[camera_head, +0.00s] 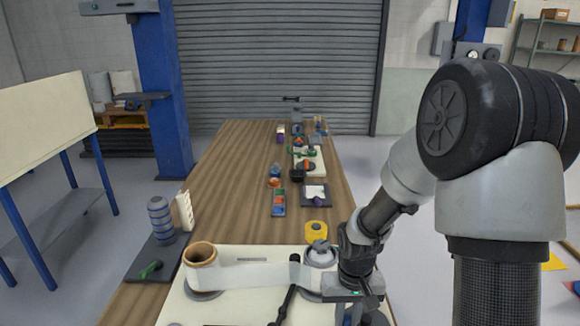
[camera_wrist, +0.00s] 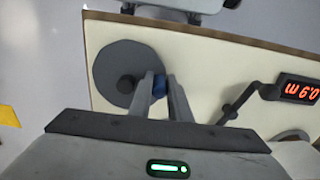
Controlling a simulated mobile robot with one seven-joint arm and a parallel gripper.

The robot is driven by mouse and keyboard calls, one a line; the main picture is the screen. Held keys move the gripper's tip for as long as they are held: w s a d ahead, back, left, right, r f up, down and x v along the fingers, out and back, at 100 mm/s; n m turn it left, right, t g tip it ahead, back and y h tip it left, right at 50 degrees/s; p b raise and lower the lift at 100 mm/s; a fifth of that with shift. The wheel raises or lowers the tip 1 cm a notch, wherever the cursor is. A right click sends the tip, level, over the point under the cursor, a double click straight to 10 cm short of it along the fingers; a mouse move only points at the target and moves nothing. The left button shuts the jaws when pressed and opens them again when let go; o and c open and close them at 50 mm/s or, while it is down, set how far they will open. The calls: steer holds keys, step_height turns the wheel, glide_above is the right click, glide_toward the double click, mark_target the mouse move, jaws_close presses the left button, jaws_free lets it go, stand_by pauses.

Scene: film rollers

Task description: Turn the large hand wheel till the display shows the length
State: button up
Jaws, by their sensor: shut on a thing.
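The large hand wheel is a flat dark grey disc (camera_wrist: 108,62) with a black hub in the wrist view. A blue knob (camera_wrist: 160,86) sits at the right part of its rim. My gripper (camera_wrist: 161,80) is shut on this knob, one finger on each side. In the head view my gripper (camera_head: 354,312) is at the front right of the cream board, largely hiding the wheel (camera_head: 377,318). The display (camera_wrist: 299,89) on a black arm appears upside down in the wrist view, with red characters that seem to read 0.9 m.
On the cream board (camera_head: 232,252) a pale film strip (camera_head: 245,275) runs from a brown roll (camera_head: 201,258) to a roller at right. A yellow tape measure (camera_head: 317,229) lies behind. A dark tray (camera_head: 140,266) with a striped stack is at left. Several small items lie farther back on the wooden table.

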steer(key=shift+s+d, duration=0.25)
steer(key=shift+s, duration=0.25)
steer(key=shift+s+d, duration=0.25)
steer(key=shift+s, duration=0.25)
steer(key=shift+w, duration=0.1)
steer(key=shift+d, duration=0.1)
steer(key=shift+s+d+r, duration=0.1)
steer(key=shift+s+d, duration=0.55)
steer(key=shift+d, duration=0.15)
steer(key=o, duration=1.6)
steer(key=shift+a, duration=0.2)
steer(key=shift+o, duration=0.2)
steer(key=shift+p, duration=0.3)
